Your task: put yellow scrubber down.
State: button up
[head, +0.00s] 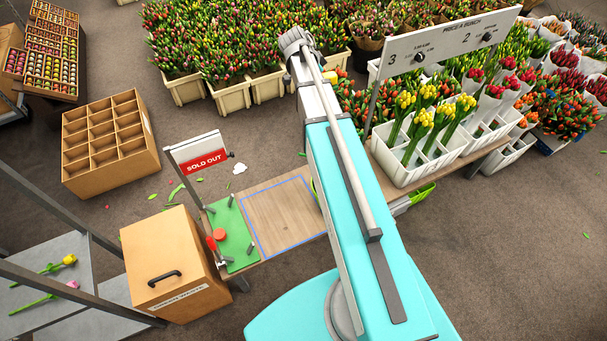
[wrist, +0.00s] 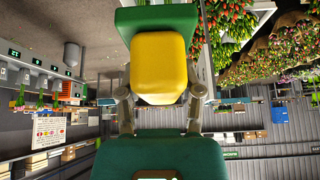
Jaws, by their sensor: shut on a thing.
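The yellow scrubber (wrist: 158,65) is a rounded yellow block in the upper middle of the wrist view. My gripper (wrist: 161,92) is shut on it, with one finger at each side. A green piece (wrist: 156,17) shows just beyond the scrubber; I cannot tell whether it is part of it. The wooden work table (head: 280,215) shows there, with a blue outlined rectangle on bare wood.
A green mat (head: 232,235) with pegs and a red-topped tool lies on the table's left end. A "SOLD OUT" sign (head: 206,162) stands behind it. White crates of tulips (head: 430,170) stand right of my arm.

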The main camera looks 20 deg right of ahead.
dwell(0.4)
jog(key=shift+f, duration=0.1)
jog(key=shift+f+b, duration=0.45)
jog(key=shift+b, duration=0.1)
jog(key=w+a+f+b, duration=0.2)
jog(key=a+f+b, duration=0.3)
jog(key=f+b, duration=1.2)
jog(key=w+a+f+b, duration=0.3)
jog(key=a+f+b, duration=0.2)
jog(key=f+b, duration=1.3)
jog(key=w+a+f+n+b, duration=0.1)
jog(key=w+a+f+b, duration=0.2)
jog(key=f+b, duration=1.5)
jog(key=a, duration=0.3)
jog(key=shift+t, duration=0.3)
jog(key=shift+a, duration=0.1)
jog(key=d+f+b, duration=0.1)
jog(key=d, duration=0.2)
jog(key=d+f+b, duration=0.2)
jog(key=d, duration=0.1)
jog(key=d+f+b, duration=0.2)
jog(key=d, duration=0.1)
jog(key=shift+w+d+f, duration=0.1)
jog(key=shift+w, duration=0.3)
jog(key=shift+d, duration=0.4)
